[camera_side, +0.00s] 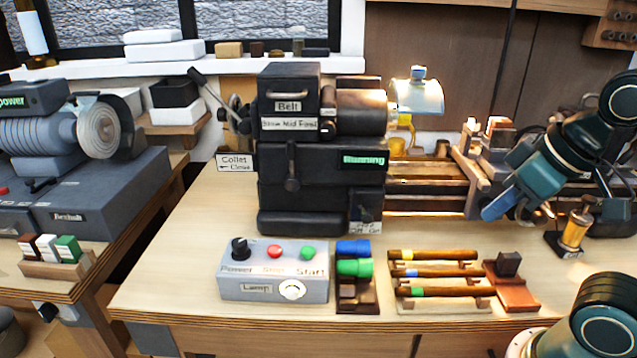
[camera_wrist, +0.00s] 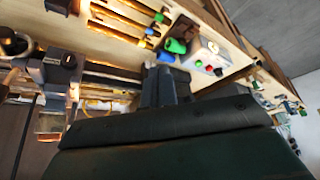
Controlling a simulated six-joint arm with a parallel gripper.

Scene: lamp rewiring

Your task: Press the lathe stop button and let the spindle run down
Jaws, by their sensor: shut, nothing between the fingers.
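The red stop button (camera_side: 275,251) sits on the grey control box (camera_side: 240,291), between the black power knob (camera_side: 240,247) and the green start button (camera_side: 307,253). The red button also shows in the wrist view (camera_wrist: 209,68), right of my gripper's fingers. The lathe headstock (camera_side: 320,195) stands behind the box, and its green sign (camera_side: 363,160) reads "Running". My gripper (camera_side: 497,207) is shut and empty, in front of the lathe bed's right part, well right of the control box. It also shows in the wrist view (camera_wrist: 166,84). Whether the spindle turns cannot be told.
A brass-coloured part on a stand (camera_side: 574,232) is at right. Bench is clear left of the box.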

